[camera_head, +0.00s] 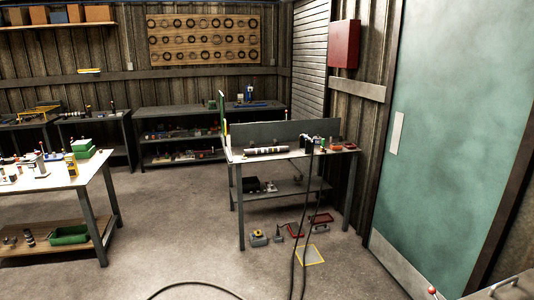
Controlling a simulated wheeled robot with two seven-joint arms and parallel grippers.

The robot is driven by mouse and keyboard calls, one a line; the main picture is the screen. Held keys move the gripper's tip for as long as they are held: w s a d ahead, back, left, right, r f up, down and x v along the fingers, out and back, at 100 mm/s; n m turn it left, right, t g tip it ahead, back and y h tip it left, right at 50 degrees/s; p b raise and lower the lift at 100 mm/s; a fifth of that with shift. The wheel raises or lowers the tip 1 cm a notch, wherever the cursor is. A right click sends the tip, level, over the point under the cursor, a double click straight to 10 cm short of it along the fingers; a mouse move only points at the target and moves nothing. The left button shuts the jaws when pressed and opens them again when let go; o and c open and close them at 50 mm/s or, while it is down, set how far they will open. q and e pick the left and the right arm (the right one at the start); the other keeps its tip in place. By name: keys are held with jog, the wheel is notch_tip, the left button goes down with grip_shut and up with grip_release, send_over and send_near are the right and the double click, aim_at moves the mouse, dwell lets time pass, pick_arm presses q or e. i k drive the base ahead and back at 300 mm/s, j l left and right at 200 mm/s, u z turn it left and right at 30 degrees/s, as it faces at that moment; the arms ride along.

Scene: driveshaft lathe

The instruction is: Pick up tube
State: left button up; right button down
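A dark and silver tube (267,150) lies on its side on top of the grey workbench (290,165) in the middle of the room. It lies roughly left to right on the bench's left half, in front of the back panel. Neither of my grippers shows in the head view, and nothing is seen holding the tube.
A white-topped table (60,182) with bottles and a green box stands at left. Dark shelves (205,130) line the back wall. Black cables (304,215) hang from the bench to the floor. Several small items lie under it. A green door (440,120) is at right.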

aim_at(279, 149)
jog(key=i, duration=1.35)
jog(key=i+l, duration=0.15)
jog(key=i, duration=1.2)
jog(key=i+l, duration=0.35)
jog(key=u, duration=0.05)
